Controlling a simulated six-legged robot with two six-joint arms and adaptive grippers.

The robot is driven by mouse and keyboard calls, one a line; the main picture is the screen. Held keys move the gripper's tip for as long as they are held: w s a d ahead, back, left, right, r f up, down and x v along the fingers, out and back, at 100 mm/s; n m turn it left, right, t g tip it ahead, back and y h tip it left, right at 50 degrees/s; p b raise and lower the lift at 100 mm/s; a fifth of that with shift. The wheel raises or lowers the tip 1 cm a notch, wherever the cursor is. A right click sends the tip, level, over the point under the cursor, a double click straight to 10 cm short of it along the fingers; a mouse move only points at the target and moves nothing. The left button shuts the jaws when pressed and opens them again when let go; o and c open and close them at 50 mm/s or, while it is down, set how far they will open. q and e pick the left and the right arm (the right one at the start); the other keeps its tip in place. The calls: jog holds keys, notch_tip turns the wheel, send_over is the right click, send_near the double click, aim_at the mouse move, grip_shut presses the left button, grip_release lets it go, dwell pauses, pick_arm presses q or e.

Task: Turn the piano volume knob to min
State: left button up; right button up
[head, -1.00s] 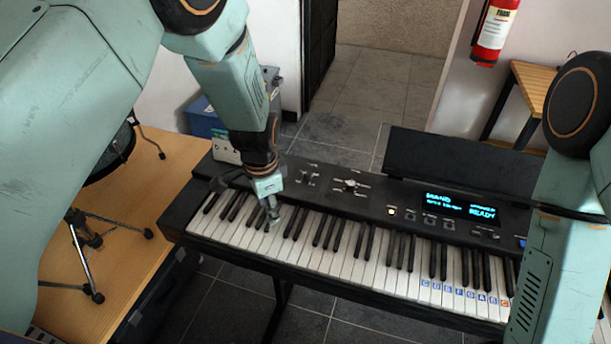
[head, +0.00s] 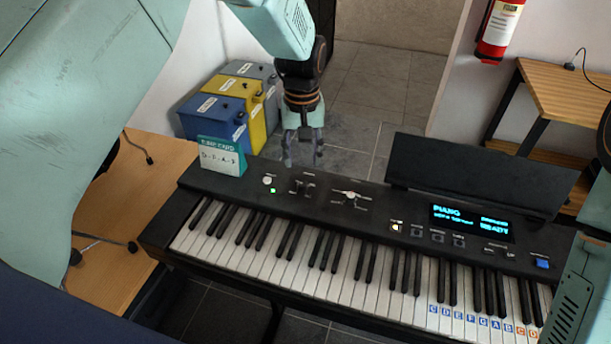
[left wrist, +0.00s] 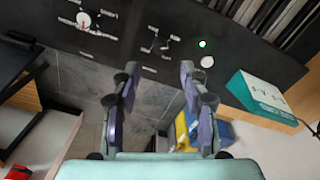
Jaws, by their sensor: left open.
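The piano (head: 300,262) is a black keyboard that runs across the head view, with its control panel along the back. A round dial with a white pointer (head: 350,198) sits on the panel's middle left, and it also shows at the upper left of the left wrist view (left wrist: 84,20). A white round control (head: 267,180) sits further left beside a green light. The panel labels are too small to read, so I cannot tell which is volume. My left gripper (head: 303,160) is open and empty at the panel's back edge, left of the dial, touching no control.
A cue card (head: 222,156) stands on the piano's back left corner. A black music rest (head: 480,170) stands behind the lit display (head: 470,222). Blue, yellow and grey boxes (head: 212,118) are behind. A wooden table (head: 570,95) is at the right. Open floor lies behind the panel.

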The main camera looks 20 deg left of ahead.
aim_at(303, 183)
pick_arm(q)
notch_tip(303, 183, down, 7)
jog(key=shift+a+f, duration=0.1)
jog(key=shift+s+f, duration=0.15)
jog(key=shift+d, duration=0.2)
jog(key=shift+c, duration=0.2)
jog(key=shift+a+f, duration=0.1)
jog(key=shift+a, duration=0.05)
jog(key=c, duration=0.3)
grip_shut()
